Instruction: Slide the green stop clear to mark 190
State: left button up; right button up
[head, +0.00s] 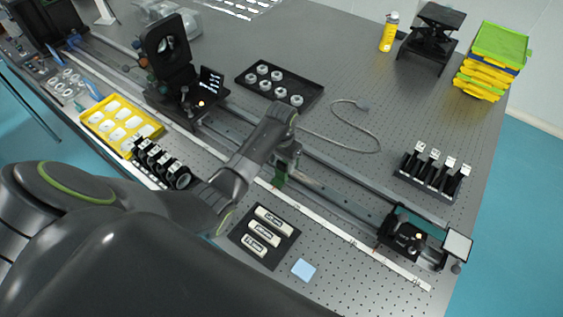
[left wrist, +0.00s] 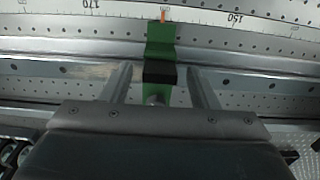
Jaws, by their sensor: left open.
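The green stop (left wrist: 161,40) sits on the rail (left wrist: 80,73), and its orange pointer (left wrist: 162,16) meets the ruler between the 170 and 150 labels, near the middle. In the head view the stop (head: 279,181) shows as a small green patch on the rail's near side, partly hidden by my gripper. My left gripper (left wrist: 159,72) is open, with one finger on each side of the stop's dark middle block and a visible gap on both sides. The left gripper also shows over the rail in the head view (head: 284,163). The 190 mark is not readable.
A carriage with a white plate (head: 457,245) stands at the rail's right end. A black mount (head: 168,55) stands on the rail further left. A black tray of labelled blocks (head: 265,236) lies in front of the ruler. Black lens holders (head: 160,162) and a yellow tray (head: 120,122) are left.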

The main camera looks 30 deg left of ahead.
pick_arm(q)
jog(key=shift+f, duration=0.45)
